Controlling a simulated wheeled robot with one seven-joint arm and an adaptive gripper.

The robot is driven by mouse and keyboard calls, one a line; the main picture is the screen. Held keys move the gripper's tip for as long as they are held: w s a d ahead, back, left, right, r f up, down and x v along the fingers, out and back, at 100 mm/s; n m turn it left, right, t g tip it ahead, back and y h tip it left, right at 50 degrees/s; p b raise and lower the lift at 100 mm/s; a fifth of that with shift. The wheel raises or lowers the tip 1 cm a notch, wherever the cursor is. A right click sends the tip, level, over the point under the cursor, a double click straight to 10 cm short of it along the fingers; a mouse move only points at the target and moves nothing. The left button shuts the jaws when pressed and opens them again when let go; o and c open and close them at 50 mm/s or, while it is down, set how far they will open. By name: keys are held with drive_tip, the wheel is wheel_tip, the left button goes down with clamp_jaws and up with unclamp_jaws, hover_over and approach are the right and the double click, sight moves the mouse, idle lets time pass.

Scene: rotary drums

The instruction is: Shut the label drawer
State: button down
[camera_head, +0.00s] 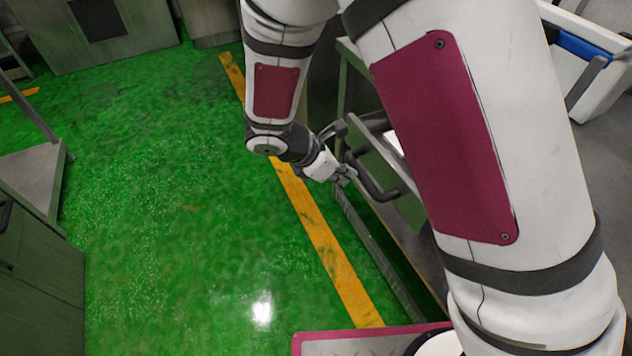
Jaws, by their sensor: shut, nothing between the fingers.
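The label drawer (405,204) is a green-grey front with a dark bar handle (373,178), to the right of the picture's middle. Its top edge stands out from the cabinet and something white shows inside, so it looks partly open. My arm hides much of its right side. My gripper (347,177) is shut and empty, just left of the handle and close to it. I cannot tell whether the fingertips touch the handle or the drawer front.
A yellow line (325,245) runs along the green floor beside the bench. A white bin with a blue edge (580,46) stands at the upper right. Grey-green cabinets (40,285) stand at the left. The floor between (170,190) is clear.

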drive_tip(key=w+d, duration=0.1)
drive_tip(key=d, duration=0.3)
drive_tip(key=w+d, duration=0.2)
drive_tip(key=d, duration=0.2)
drive_tip(key=w+d+b, duration=0.1)
drive_tip(key=w+d, duration=0.1)
drive_tip(key=d, duration=0.3)
drive_tip(key=shift+w, duration=0.2)
drive_tip(key=shift+d+r, duration=0.1)
